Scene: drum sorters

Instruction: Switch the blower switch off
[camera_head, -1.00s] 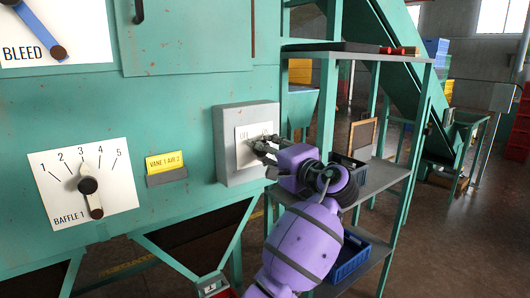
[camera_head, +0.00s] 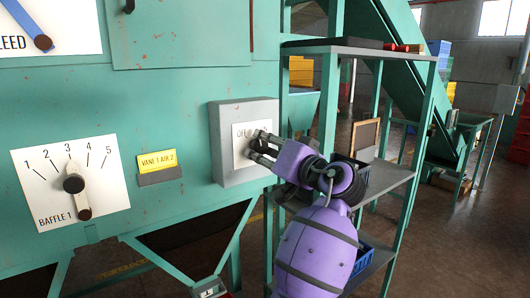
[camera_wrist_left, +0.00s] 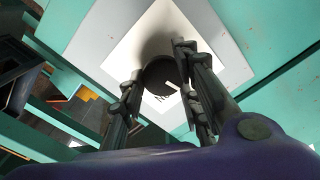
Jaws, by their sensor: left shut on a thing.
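The blower switch is a dark round knob (camera_wrist_left: 158,76) with a white pointer line, on a white plate (camera_head: 240,143) on a grey box (camera_head: 217,146). The word OFF reads at the plate's upper left in the head view; the other lettering is mostly covered. My left gripper (camera_head: 257,147) reaches the plate from the right, and its fingers hide most of the knob there. In the left wrist view my left gripper (camera_wrist_left: 159,66) has one finger on each side of the knob and is shut on it. My right gripper is not in view.
Left of the box are a yellow VANE 1 AIR 2 label (camera_head: 158,161) and the BAFFLE 1 dial (camera_head: 110,194) on the green machine. A grey-topped shelf rack (camera_head: 400,172) stands close on the right, beside my left arm. A blue crate (camera_head: 362,262) sits low in it.

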